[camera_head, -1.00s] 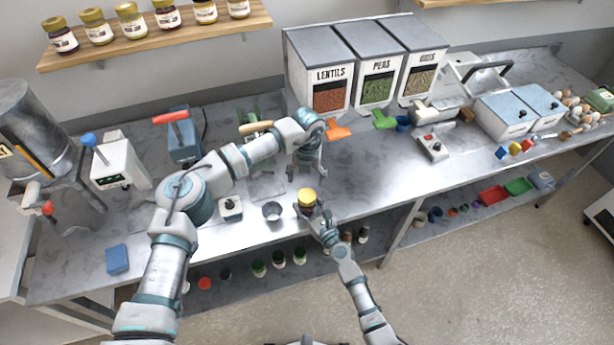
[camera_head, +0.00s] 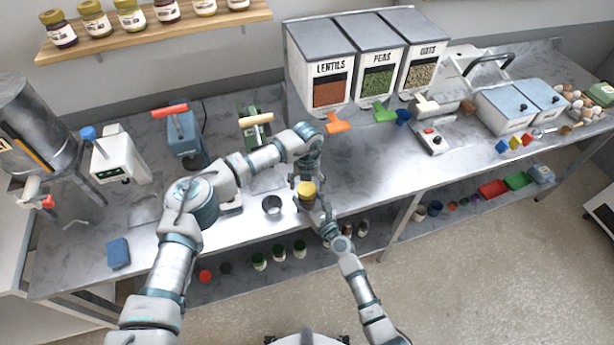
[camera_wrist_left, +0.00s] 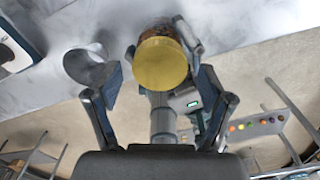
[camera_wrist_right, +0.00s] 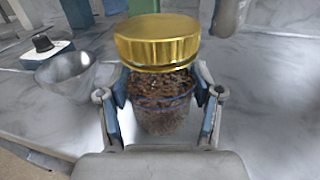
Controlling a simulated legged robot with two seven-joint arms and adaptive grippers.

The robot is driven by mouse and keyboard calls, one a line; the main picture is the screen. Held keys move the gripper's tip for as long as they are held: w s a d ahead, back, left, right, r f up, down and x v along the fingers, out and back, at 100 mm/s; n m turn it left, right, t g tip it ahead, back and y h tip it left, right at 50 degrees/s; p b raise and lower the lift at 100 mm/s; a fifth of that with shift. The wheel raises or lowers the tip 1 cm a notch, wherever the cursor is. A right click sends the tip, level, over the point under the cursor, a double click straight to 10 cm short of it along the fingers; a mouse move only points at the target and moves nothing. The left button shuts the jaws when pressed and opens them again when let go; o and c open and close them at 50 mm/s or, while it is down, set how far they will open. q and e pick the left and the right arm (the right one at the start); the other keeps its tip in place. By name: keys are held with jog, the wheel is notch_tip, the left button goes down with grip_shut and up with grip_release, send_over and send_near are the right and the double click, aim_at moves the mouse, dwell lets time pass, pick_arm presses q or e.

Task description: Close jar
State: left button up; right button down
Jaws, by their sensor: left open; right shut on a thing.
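The jar (camera_wrist_right: 160,100) is clear glass filled with dark brown bits, and my right gripper (camera_wrist_right: 162,115) is shut around its body, holding it upright near the table's front edge. A gold lid (camera_wrist_right: 158,40) sits on top of the jar; it looks slightly tilted in the right wrist view, and I cannot tell whether it is tight. In the head view the lid (camera_head: 307,188) shows at the tip of my right arm. My left gripper (camera_head: 306,180) is open just above the lid. In the left wrist view the lid (camera_wrist_left: 160,62) lies between and beyond its spread fingers.
A metal cup (camera_head: 271,205) stands on the table just left of the jar. Lentil, pea and oat dispensers (camera_head: 376,75) stand behind. A blue sponge (camera_head: 118,253) lies at the left. The steel table (camera_head: 380,175) is clear right of the jar.

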pick_arm(q)
jog(key=shift+f, duration=0.5)
jog(key=c, duration=1.2)
jog(key=m, duration=0.5)
jog(key=shift+m, duration=0.4)
jog(key=m, duration=0.6)
jog(key=o, duration=1.3)
